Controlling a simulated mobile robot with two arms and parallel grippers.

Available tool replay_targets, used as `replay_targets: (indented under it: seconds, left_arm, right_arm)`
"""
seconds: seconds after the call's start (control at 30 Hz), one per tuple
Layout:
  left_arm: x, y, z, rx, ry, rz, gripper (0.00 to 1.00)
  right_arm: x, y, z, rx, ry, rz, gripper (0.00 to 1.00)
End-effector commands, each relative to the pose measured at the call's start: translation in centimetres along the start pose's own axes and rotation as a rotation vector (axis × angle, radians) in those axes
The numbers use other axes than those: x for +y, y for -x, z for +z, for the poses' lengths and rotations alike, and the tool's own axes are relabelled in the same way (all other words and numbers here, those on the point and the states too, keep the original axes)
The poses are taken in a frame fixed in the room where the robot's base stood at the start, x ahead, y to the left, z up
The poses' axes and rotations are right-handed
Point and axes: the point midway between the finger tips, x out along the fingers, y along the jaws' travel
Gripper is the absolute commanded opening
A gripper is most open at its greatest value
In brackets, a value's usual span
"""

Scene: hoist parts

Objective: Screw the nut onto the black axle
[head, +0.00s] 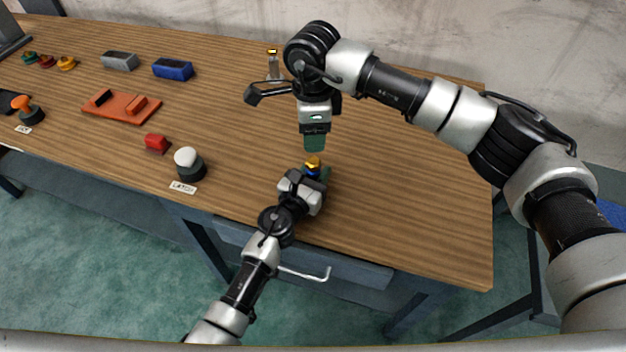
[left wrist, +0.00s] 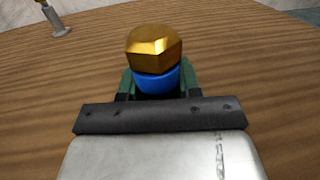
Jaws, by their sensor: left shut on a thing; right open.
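A gold hexagonal piece, which looks like the nut (head: 313,161), sits on top of a round blue piece (left wrist: 157,81). The nut is also large and close in the left wrist view (left wrist: 154,48). My left gripper (head: 316,174) is shut on the blue piece, its green fingers on either side, near the table's front edge. My right gripper (head: 315,143) points down just above the nut, open, with a small gap between them. I cannot make out a black axle for certain; any shaft under the blue piece is hidden by my left gripper.
A silver post with a yellow tip (head: 273,66) stands behind my right gripper. To the left are a blue box (head: 172,69), a grey box (head: 119,61), an orange tray (head: 103,112), a red block (head: 156,142) and a white-topped button (head: 187,160). The table's right side is clear.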

Motion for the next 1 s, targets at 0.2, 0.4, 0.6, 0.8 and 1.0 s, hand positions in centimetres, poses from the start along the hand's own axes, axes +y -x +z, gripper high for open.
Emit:
replay_targets:
  seconds: [0.2, 0.4, 0.6, 0.8, 1.0]
  left_arm:
    - [0.01, 0.02, -0.01, 0.000, 0.000, 0.000, 0.00]
    - [0.02, 0.02, -0.02, 0.000, 0.000, 0.000, 0.00]
    - [0.02, 0.02, -0.03, 0.000, 0.000, 0.000, 0.00]
    - [0.02, 0.02, -0.03, 0.001, 0.000, 0.000, 0.00]
    - [0.02, 0.02, -0.04, 0.001, 0.000, 0.000, 0.00]
  right_arm:
    - [0.00, 0.00, 0.00, 0.000, 0.013, 0.000, 0.54]
    - [0.00, 0.00, 0.00, 0.000, 0.220, 0.000, 0.54]
    - [0.00, 0.01, -0.01, 0.001, 0.650, 0.000, 0.54]
    - [-0.02, 0.04, -0.01, 0.001, 1.106, -0.001, 0.54]
    - [-0.01, 0.01, 0.00, 0.000, 1.540, 0.000, 0.54]
